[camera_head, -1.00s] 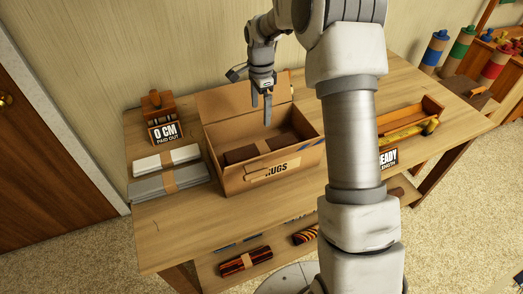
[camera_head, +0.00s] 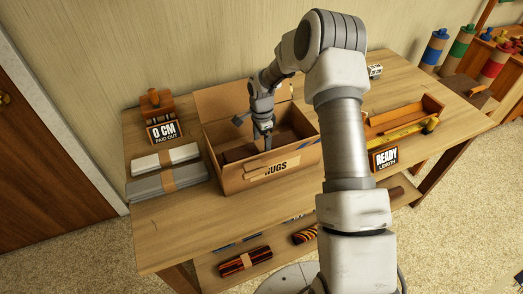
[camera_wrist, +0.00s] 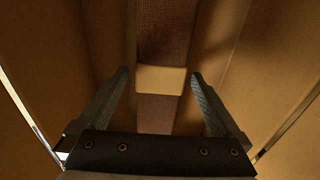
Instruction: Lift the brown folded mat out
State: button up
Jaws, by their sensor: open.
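The brown folded mat (camera_head: 238,153) lies low in an open cardboard box (camera_head: 228,176) labelled RUGS on the table. In the wrist view the brown mat (camera_wrist: 165,35) runs lengthwise with a tan band (camera_wrist: 161,80) around it. My gripper (camera_head: 266,142) reaches down inside the box, and its tips are partly hidden in the head view. In the wrist view my gripper (camera_wrist: 160,78) is open, with one finger on each side of the mat at the band. Gaps show between the fingers and the mat.
Box walls (camera_wrist: 60,70) stand close on both sides of the fingers. Folded white and grey mats (camera_head: 166,160) lie left of the box, near a wooden 0 CM stand (camera_head: 160,117). A wooden tray (camera_head: 400,120) and READY sign (camera_head: 385,159) stand to the right.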

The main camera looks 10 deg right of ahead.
jog(key=shift+f, duration=0.6)
grip_shut()
